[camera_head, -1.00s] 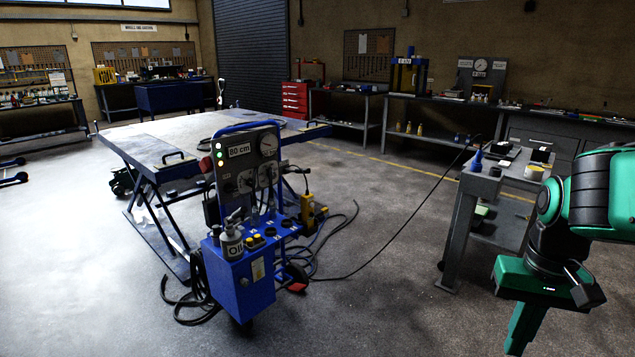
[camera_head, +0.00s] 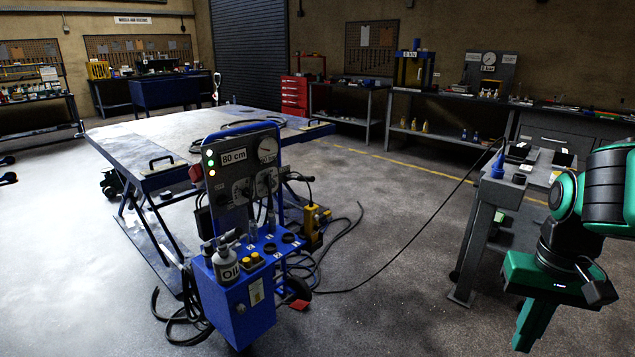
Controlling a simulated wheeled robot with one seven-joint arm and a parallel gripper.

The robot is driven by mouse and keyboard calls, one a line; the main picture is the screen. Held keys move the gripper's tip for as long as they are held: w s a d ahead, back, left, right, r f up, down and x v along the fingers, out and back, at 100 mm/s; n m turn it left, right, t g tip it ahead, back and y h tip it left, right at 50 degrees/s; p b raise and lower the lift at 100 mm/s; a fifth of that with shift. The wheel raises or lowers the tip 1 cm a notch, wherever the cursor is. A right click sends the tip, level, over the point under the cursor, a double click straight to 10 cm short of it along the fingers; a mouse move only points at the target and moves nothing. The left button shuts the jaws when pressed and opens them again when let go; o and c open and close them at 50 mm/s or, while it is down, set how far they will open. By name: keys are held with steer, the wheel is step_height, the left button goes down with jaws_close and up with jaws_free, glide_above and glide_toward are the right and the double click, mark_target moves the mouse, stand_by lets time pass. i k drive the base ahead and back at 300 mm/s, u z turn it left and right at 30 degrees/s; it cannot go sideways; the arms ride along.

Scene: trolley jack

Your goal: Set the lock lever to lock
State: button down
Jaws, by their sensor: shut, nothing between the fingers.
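A blue trolley (camera_head: 243,300) with an upright grey panel (camera_head: 241,172) stands left of centre. My gripper (camera_head: 524,338) is at the lower right, pointing down, shut and empty. It is well to the right of the trolley and touches nothing that I can see.
A blue lift table (camera_head: 135,140) stands behind the trolley. Hoses and a long black cable (camera_head: 405,262) lie on the floor. A grey workbench (camera_head: 480,225) stands close beside my arm. The floor between trolley and workbench is otherwise clear.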

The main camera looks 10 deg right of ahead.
mark_target(301, 179)
steer(key=u, duration=0.05)
steer(key=i, duration=1.1)
